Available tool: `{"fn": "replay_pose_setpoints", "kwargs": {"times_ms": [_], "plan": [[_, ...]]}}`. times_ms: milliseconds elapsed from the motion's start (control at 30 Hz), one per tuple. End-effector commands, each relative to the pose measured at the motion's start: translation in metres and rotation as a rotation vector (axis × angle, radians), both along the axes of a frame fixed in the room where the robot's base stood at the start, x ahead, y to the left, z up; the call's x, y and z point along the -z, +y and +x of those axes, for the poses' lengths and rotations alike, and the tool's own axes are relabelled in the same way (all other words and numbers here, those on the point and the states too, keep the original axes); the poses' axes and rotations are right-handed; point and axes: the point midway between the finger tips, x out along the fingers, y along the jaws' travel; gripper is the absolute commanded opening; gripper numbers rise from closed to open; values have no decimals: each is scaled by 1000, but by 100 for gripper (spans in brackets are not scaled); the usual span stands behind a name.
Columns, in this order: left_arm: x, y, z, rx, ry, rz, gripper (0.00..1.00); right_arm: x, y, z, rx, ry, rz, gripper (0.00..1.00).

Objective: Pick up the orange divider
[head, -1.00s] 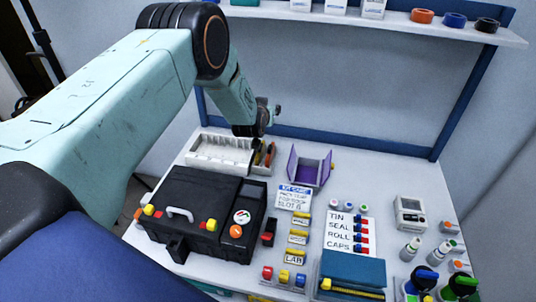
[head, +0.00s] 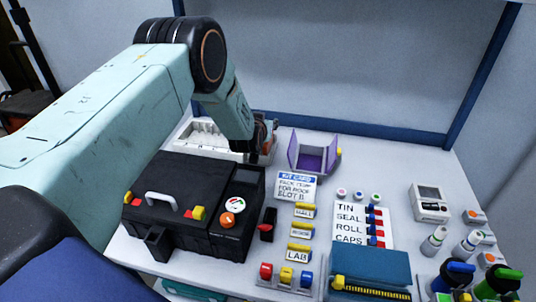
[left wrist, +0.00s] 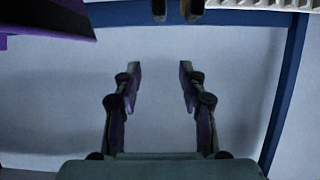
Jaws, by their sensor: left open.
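My left arm reaches from the left in the head view, with its gripper (head: 262,148) low over the right end of the white slotted tray (head: 198,136). In the left wrist view the gripper (left wrist: 160,72) has its two fingers apart with nothing between them. I cannot clearly make out the orange divider; the gripper covers the tray's right end in the head view. Two dark and yellowish upright pieces (left wrist: 159,9) are cut off at the top edge of the left wrist view, beyond the fingertips. The tray's ribbed edge (left wrist: 250,4) shows at the top right there.
A purple open box (head: 312,158) stands right of the gripper; it shows at the top left of the left wrist view (left wrist: 45,18). A black case (head: 180,205) stands in front of the tray. Cards, labels and bottles fill the table's right side.

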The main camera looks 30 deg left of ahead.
Motion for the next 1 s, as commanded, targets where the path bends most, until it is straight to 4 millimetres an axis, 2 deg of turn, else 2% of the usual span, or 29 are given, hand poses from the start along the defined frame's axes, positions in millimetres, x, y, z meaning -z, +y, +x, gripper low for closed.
{"fn": "replay_pose_setpoints", "kwargs": {"times_ms": [33, 300, 533, 1000], "plan": [[16, 0, 0, 0, 0, 0, 42, 16, 0, 0, 0, 0, 0, 40], [50, 2, 2, 0, -1, 0, 42, 51, 0, 0, 0, 0, 0, 40], [59, 2, 4, 0, -1, 0, 42, 59, 0, 0, 0, 0, 0, 40], [71, 9, 31, -1, -1, 0, 42, 75, 0, 0, 0, -1, 0, 40]]}}
